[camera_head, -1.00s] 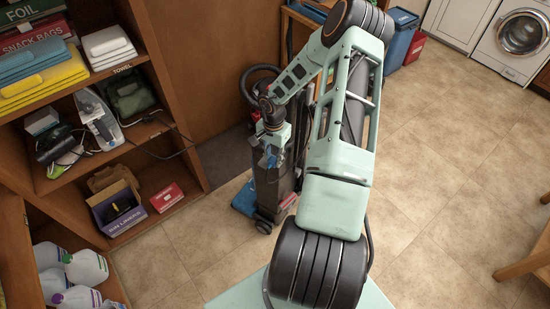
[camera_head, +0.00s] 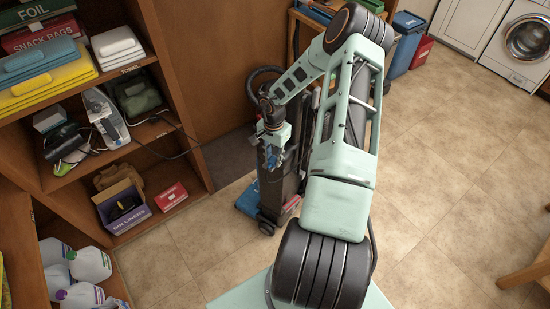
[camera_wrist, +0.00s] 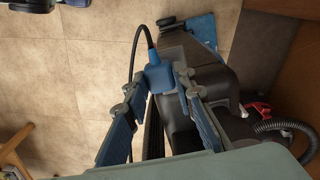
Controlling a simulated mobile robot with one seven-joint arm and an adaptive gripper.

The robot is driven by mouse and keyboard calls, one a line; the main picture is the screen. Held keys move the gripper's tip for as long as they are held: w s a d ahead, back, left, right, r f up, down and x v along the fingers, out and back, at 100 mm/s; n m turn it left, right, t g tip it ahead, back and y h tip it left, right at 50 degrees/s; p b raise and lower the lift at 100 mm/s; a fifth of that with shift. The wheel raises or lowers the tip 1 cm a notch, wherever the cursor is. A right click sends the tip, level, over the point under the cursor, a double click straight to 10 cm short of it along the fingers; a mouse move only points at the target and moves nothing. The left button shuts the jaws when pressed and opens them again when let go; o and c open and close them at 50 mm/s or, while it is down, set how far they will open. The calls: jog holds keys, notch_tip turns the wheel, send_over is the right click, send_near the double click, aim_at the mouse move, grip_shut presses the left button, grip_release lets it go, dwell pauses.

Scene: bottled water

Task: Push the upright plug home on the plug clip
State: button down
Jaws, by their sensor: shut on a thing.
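My gripper (camera_wrist: 158,84) is shut on a blue plug (camera_wrist: 160,76), held between its two blue-padded fingertips in the wrist view. A black cord runs from the plug up and to the left. The dark upright vacuum cleaner (camera_wrist: 208,98) lies close beside and below the plug. In the head view my gripper (camera_head: 271,158) is beside the upper body of the vacuum cleaner (camera_head: 292,182), and the plug is too small to make out. I cannot pick out the plug clip in either view, nor tell whether the plug touches it.
The vacuum's blue foot (camera_head: 247,203) rests on the tiled floor. A ribbed grey hose (camera_wrist: 290,127) and a red part (camera_wrist: 258,109) are at the right in the wrist view. A wooden shelf unit (camera_head: 185,140) stands to the left. Open floor (camera_head: 440,190) lies to the right.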

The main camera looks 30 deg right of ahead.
jog(key=shift+w+a, duration=0.4)
jog(key=shift+w, duration=0.35)
jog(key=shift+f+p, duration=0.6)
jog(key=shift+p, duration=0.5)
dwell(1.3)
jog(key=c, duration=1.5)
grip_release()
jog(key=shift+c, duration=0.2)
notch_tip(320, 180, up, 12)
notch_tip(320, 180, up, 10)
jog(key=p, duration=0.3)
